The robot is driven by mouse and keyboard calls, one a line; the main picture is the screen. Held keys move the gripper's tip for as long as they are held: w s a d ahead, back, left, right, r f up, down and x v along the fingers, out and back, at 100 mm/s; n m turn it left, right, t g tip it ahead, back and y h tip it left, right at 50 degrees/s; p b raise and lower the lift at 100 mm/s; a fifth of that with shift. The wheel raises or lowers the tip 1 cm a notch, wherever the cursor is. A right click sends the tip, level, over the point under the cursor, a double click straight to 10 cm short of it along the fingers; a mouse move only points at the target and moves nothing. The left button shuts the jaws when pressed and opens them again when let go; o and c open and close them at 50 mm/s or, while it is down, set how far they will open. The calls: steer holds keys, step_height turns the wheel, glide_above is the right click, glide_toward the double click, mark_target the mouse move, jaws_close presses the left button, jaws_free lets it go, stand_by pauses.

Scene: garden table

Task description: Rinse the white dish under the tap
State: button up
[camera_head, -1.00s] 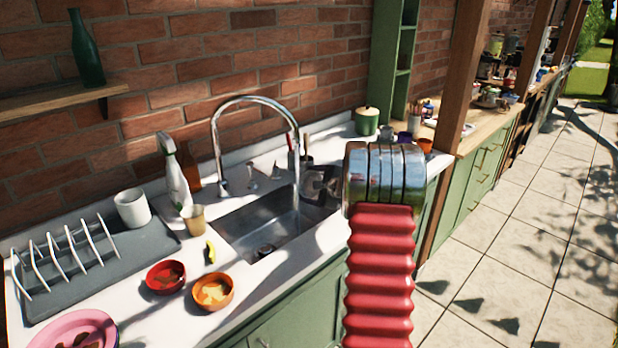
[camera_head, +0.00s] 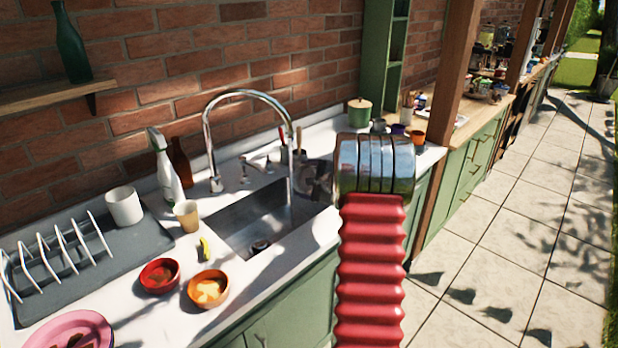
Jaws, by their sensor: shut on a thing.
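The tap (camera_head: 247,94) is a tall curved chrome spout behind the sink (camera_head: 262,226). Its end hangs over the basin, and I cannot tell whether water runs. My arm, with a red ribbed sleeve and a chrome joint, rises in front of the sink's right end. It hides my gripper and anything held in it. A dark grey shape (camera_head: 314,180) shows just left of the chrome joint at the sink's far right corner. I cannot tell what it is. I cannot make out a white dish. A white cup (camera_head: 125,206) stands on the grey drainer at the left.
A rack (camera_head: 62,258) stands on the grey drainer. A red bowl (camera_head: 160,277), an orange bowl (camera_head: 208,289), a pink plate (camera_head: 65,331) and a tan cup (camera_head: 187,215) stand left of the sink. A white spray bottle (camera_head: 165,168) stands behind. The tiled floor at right is clear.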

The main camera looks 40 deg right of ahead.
steer(key=w+a+f, duration=0.1)
steer(key=a+f, duration=0.1)
steer(key=a, duration=0.4)
steer(key=shift+w+a, duration=0.15)
steer(key=shift+a, duration=0.05)
steer(key=shift+f, duration=0.1)
stand_by(1.0)
